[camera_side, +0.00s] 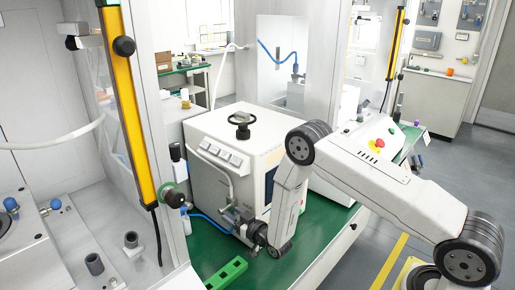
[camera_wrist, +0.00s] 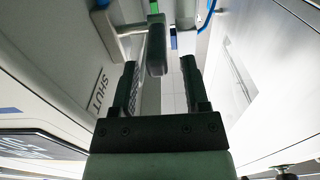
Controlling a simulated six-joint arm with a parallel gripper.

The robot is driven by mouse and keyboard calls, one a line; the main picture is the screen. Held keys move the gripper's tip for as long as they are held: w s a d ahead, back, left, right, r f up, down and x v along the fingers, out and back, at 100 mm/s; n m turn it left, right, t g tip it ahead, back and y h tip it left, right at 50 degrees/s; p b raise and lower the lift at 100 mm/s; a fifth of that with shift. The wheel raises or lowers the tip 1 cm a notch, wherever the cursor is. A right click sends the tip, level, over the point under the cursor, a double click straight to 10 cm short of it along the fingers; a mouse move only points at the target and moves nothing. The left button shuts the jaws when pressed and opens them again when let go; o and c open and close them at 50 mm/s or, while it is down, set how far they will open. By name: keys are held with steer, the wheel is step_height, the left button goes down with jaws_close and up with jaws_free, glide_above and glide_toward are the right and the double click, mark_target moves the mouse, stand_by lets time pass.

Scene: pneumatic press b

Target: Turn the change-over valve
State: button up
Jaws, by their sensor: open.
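My gripper (camera_wrist: 160,68) is open in the wrist view, with its two dark fingers apart. A dark, rounded lever handle (camera_wrist: 157,48), apparently that of the change-over valve, lies at and just beyond the fingertips, between their lines. It looks nearer the left finger; I cannot tell whether it touches. A label reading "SHUT" (camera_wrist: 98,92) is on the pale surface to the left. In the side view my gripper (camera_side: 241,222) is at the lower front of the white press unit (camera_side: 222,150), beside its grey pipe. The lever is not clear there.
A black handwheel (camera_side: 240,121) tops the unit. A blue hose (camera_side: 205,217) runs to its lower front. A green slotted block (camera_side: 226,273) lies on the green bench (camera_side: 310,240). A yellow post (camera_side: 130,105) stands left. A white box with a red button (camera_side: 377,143) stands right.

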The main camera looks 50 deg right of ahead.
steer(key=shift+w, duration=1.15)
jaws_close()
